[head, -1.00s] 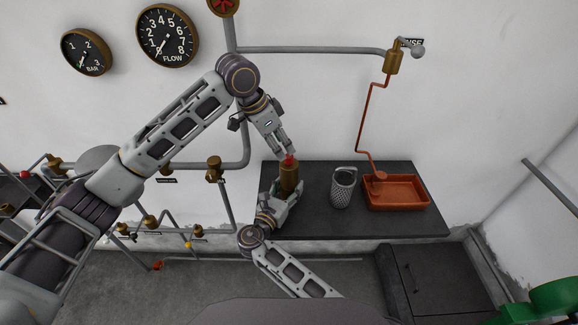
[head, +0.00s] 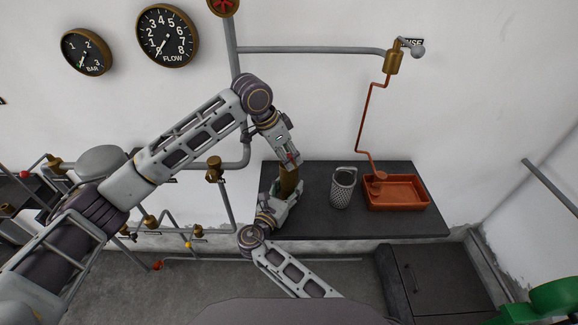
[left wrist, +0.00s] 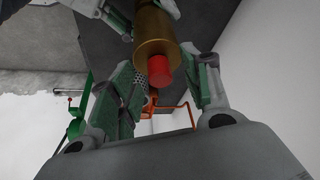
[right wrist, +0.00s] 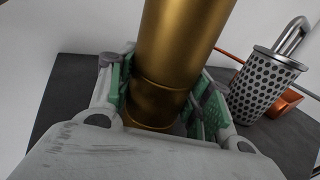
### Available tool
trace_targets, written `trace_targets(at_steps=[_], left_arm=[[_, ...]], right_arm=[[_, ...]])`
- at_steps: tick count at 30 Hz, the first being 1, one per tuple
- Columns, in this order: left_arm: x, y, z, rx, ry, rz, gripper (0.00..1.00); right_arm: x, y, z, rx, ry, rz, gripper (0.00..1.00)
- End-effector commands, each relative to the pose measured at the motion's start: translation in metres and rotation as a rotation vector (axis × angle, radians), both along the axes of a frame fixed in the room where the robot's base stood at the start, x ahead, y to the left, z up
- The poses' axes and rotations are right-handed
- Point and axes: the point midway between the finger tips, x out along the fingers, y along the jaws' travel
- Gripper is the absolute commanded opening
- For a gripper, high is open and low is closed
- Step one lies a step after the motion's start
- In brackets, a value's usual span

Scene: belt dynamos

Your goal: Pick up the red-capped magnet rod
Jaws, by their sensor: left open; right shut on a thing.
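The red cap of the magnet rod (left wrist: 159,70) sticks out of the end of a brass cylinder (left wrist: 153,30). In the head view the cylinder (head: 289,183) stands roughly upright and the cap is mostly hidden by my left gripper (head: 289,163). My left gripper is open above it, its fingers on both sides of the cap in the left wrist view. I cannot tell if they touch it. My right gripper (right wrist: 165,95) is shut on the lower part of the brass cylinder (right wrist: 178,40), over the left part of the dark bench.
A perforated metal basket with a hooked handle (head: 343,188) stands on the dark bench (head: 330,225), right of the cylinder. An orange-red tray (head: 397,205) lies further right, under a copper pipe (head: 366,115). Pipes and valves line the wall at left.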

Motion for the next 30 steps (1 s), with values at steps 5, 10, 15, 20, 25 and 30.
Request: trace_targets(at_steps=[5, 10, 15, 20, 25, 30], left_arm=[[0.0000, 0.0000, 0.0001, 0.000, 0.000, 0.000, 0.47], [0.0001, 0.0001, 0.0002, 0.000, 0.000, 0.000, 0.25], [0.0001, 0.0001, 0.0002, 0.000, 0.000, 0.000, 0.03], [0.0001, 0.0000, 0.0006, -0.001, 0.000, 0.000, 0.00], [0.0002, 0.0000, 0.0007, 0.000, -0.001, 0.000, 0.00], [0.0003, 0.0001, 0.0037, 0.000, -0.001, 0.000, 0.00]], right_arm=[[-0.0004, -0.0007, -0.0024, 0.000, 0.004, -0.001, 0.04], [-0.0004, -0.0007, -0.0024, 0.000, 0.004, -0.001, 0.04], [-0.0004, -0.0007, -0.0024, 0.000, 0.004, -0.001, 0.04], [-0.0004, -0.0007, -0.0024, 0.000, 0.004, -0.001, 0.04], [-0.0004, -0.0007, -0.0023, 0.000, 0.004, -0.001, 0.04], [-0.0004, -0.0007, -0.0023, 0.000, 0.004, -0.001, 0.04]])
